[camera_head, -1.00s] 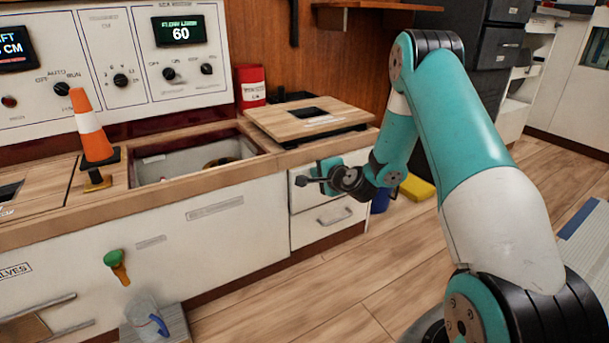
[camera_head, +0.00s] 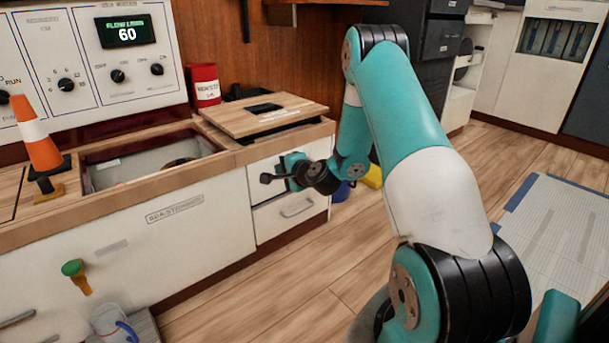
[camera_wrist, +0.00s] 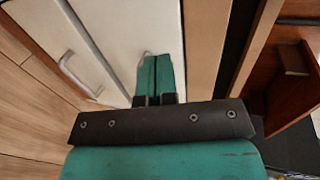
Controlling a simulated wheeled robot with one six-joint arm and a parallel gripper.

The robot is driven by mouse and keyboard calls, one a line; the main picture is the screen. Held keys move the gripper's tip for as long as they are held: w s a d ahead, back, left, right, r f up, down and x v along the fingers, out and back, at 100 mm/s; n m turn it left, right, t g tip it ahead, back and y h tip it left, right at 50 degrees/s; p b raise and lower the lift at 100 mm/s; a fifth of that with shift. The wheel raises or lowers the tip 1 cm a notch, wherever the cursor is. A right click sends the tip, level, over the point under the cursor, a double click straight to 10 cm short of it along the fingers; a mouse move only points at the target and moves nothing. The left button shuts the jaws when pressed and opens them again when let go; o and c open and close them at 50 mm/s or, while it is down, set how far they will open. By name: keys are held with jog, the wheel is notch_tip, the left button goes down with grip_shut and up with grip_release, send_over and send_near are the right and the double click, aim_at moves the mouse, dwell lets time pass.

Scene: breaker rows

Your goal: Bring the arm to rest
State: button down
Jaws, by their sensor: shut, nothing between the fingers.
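My arm is teal and white and stands folded at the right of the head view, bent at a high elbow. My gripper (camera_head: 268,178) is at its lower left end, in front of the white drawer unit at the counter's right end. In the wrist view my gripper (camera_wrist: 160,62) shows its two teal fingers pressed together, with nothing between them. The fingers point toward the white cabinet front; whether they touch it I cannot tell.
The counter (camera_head: 120,190) has an open basin (camera_head: 150,160), an orange cone (camera_head: 38,140) and a wooden lid (camera_head: 262,115). A red can (camera_head: 203,85) stands behind. A green-topped handle (camera_head: 75,272) sticks out from the front. The wood floor (camera_head: 270,300) is open, with a pale mat (camera_head: 560,235) at right.

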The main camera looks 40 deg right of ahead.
jog(key=v, duration=0.9)
jog(key=a+r+n+g+y+p, duration=0.25)
jog(key=a+r+n+y, duration=0.3)
jog(key=a+r, duration=0.4)
jog(key=a+r+n+g+y+p, duration=0.2)
jog(key=a+r+n+y+p, duration=0.35)
jog(key=a, duration=0.75)
jog(key=s+a+r+n+g+p, duration=0.2)
jog(key=s+a+r+n+g, duration=0.35)
jog(key=s+a+n, duration=0.2)
jog(key=s+a+r+n+g+h+p, duration=0.25)
jog(key=s+r+n, duration=0.2)
jog(key=s, duration=0.45)
jog(key=s+a+r+n+g+h+p, duration=0.1)
jog(key=s+r+n+g+h+p, duration=0.2)
jog(key=s+r, duration=0.45)
notch_tip(320, 180, up, 36)
jog(key=s+t+p, duration=0.1)
jog(key=p, duration=3.7)
jog(key=c, duration=1.8)
grip_release()
jog(key=shift+a, duration=0.1)
jog(key=shift+c, duration=0.2)
